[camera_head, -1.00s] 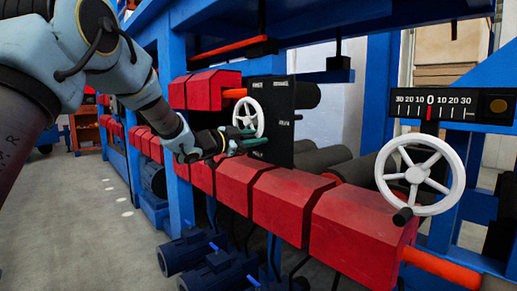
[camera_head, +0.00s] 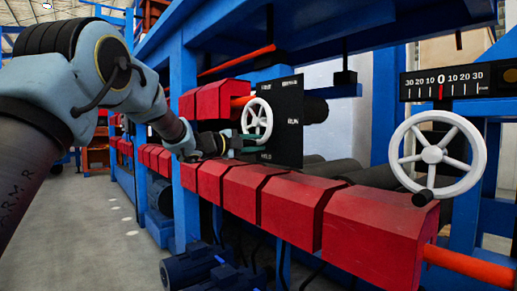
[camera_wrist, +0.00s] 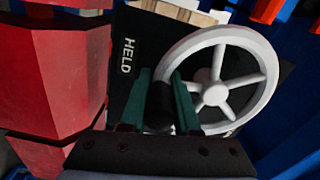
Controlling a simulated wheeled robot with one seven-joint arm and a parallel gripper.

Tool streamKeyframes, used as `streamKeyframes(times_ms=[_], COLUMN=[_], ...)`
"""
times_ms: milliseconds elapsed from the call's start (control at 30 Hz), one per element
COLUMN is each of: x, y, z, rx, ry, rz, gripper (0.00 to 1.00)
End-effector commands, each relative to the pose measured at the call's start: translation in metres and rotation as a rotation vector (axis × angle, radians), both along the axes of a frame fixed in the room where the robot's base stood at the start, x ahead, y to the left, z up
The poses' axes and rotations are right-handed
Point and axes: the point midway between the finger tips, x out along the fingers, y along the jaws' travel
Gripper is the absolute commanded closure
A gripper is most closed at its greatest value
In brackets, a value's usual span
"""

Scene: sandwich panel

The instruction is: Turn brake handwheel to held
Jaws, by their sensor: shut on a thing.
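The white spoked brake handwheel (camera_head: 257,118) stands in front of a black panel (camera_head: 290,145) with white labels. RUN reads at the panel's right and HELD at its bottom. My gripper (camera_head: 250,145) is at the wheel's lower rim, just above the HELD label. In the wrist view, the green fingers of my gripper (camera_wrist: 162,105) are closed around the wheel's dark handle knob (camera_wrist: 159,108). The white rim and spokes of the handwheel (camera_wrist: 222,88) show to the right. HELD shows on the panel (camera_wrist: 120,85) to the left of the fingers.
A second white handwheel (camera_head: 437,155) with a dark knob stands at the right under a black scale (camera_head: 445,82) reading near 0. Red guard boxes (camera_head: 290,210) run below the panel, close to my gripper. Blue frame beams surround the place. Open floor (camera_head: 110,235) lies at the left.

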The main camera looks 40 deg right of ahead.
Motion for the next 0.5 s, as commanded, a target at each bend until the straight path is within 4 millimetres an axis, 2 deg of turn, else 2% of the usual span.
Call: streamKeyframes(times_ms=[33, 500], x=[0.0041, 0.0073], y=[0.0006, 0.0011], z=[-0.0084, -0.0061], rx=[0.011, 0.009], ry=[-0.006, -0.033], rz=[0.008, 0.011], gripper=[1.0, 1.0])
